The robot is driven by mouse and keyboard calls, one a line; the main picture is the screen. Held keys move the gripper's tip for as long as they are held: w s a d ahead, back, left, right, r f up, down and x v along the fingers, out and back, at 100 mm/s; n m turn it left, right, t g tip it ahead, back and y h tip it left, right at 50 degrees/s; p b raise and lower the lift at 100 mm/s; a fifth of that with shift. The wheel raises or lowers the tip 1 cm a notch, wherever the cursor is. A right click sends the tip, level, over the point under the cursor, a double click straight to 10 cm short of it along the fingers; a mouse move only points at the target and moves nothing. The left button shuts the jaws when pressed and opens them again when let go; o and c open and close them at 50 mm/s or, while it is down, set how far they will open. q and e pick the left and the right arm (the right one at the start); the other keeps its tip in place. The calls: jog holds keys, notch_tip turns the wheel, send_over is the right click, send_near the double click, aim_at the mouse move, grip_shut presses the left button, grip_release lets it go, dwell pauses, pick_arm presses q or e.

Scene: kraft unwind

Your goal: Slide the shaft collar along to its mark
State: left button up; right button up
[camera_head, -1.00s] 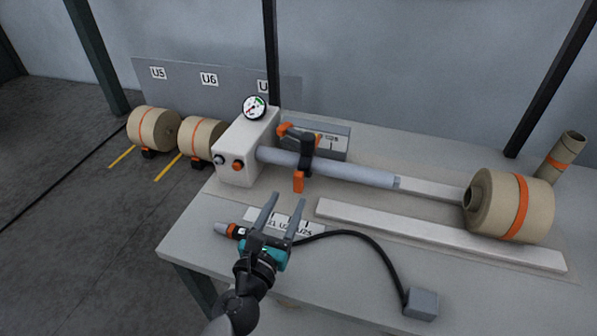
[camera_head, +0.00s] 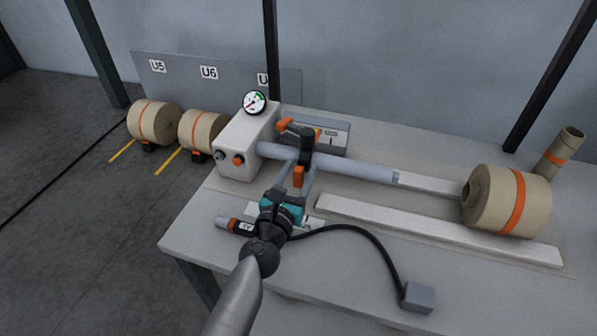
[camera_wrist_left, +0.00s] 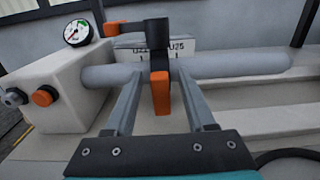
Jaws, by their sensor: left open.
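The shaft collar (camera_head: 306,146) is a black ring with an orange lever (camera_head: 298,176) hanging at its front. It sits around the grey shaft (camera_head: 350,169), a little way right of the white housing. My left gripper (camera_head: 298,172) is open, with its two fingers reaching up toward the shaft on either side of the lever. In the left wrist view the collar (camera_wrist_left: 157,40) and its lever (camera_wrist_left: 160,92) stand between the open fingers, with gaps on both sides. A plate with partly hidden lettering (camera_wrist_left: 185,46) stands behind the shaft. My right gripper is not seen.
The white housing (camera_head: 240,150) with a gauge (camera_head: 255,102) and buttons stands left of the collar. A kraft roll (camera_head: 500,200) lies at the right. A white bar (camera_head: 430,228), a cabled hand tool (camera_head: 236,225) and a grey box (camera_head: 418,297) lie on the table (camera_head: 350,285).

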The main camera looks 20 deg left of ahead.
pick_arm(q)
grip_shut()
dwell(1.3)
